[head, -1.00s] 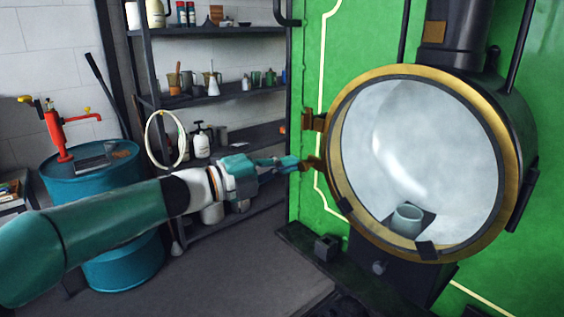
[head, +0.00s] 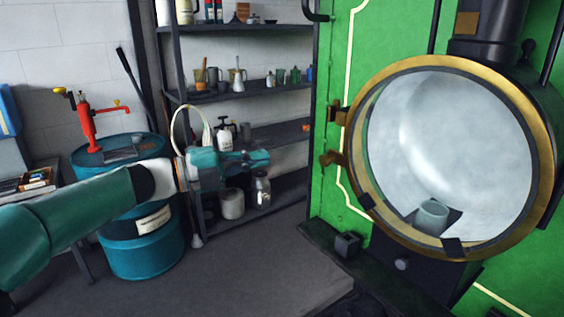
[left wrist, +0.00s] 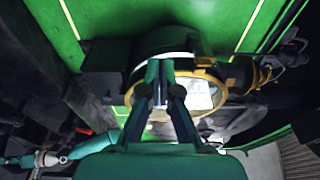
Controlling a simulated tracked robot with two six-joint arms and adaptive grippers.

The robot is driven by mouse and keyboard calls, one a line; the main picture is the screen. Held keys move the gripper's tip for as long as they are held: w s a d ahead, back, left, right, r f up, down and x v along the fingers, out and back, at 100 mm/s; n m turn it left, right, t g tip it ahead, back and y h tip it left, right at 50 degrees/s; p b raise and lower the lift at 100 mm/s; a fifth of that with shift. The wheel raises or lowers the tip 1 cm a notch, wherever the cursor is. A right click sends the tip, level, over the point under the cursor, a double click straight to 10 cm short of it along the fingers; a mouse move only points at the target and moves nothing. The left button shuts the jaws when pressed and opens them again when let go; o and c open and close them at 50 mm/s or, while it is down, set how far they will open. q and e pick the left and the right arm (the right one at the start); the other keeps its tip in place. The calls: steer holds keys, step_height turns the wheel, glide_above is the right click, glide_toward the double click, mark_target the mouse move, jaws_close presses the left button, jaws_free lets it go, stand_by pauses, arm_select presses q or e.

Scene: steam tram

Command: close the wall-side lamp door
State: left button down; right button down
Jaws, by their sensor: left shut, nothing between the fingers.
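The big lamp (head: 545,125) stands against the green wall, at the right of the head view. Its round door has a brass rim (head: 368,215) and hinge brackets (head: 333,159) on its left. I cannot tell how far the door stands from the lamp body. My left gripper (head: 262,158) is shut and empty, left of the hinges and apart from them. In the left wrist view its fingers (left wrist: 160,82) come together in front of a brass-rimmed round part (left wrist: 213,82). My right gripper is not clearly visible.
A dark shelf (head: 262,91) with bottles and jars stands behind my left gripper. A blue drum (head: 145,262) with a red pump (head: 85,120) stands at the left. A dark ledge (head: 325,245) runs below the lamp. The grey floor between is clear.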

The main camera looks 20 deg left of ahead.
arm_select(q)
steer(key=a, duration=0.2)
steer(key=n+t+y+b, duration=0.3)
steer(key=y+b, duration=0.1)
steer(key=b, duration=0.2)
glide_toward(344, 162)
steer(key=shift+h, duration=0.3)
steer(key=x, duration=0.6)
steer(key=shift+f+b, duration=0.1)
steer(key=shift+b, duration=0.25)
steer(key=shift+w+d, duration=0.3)
steer(key=shift+w, duration=0.2)
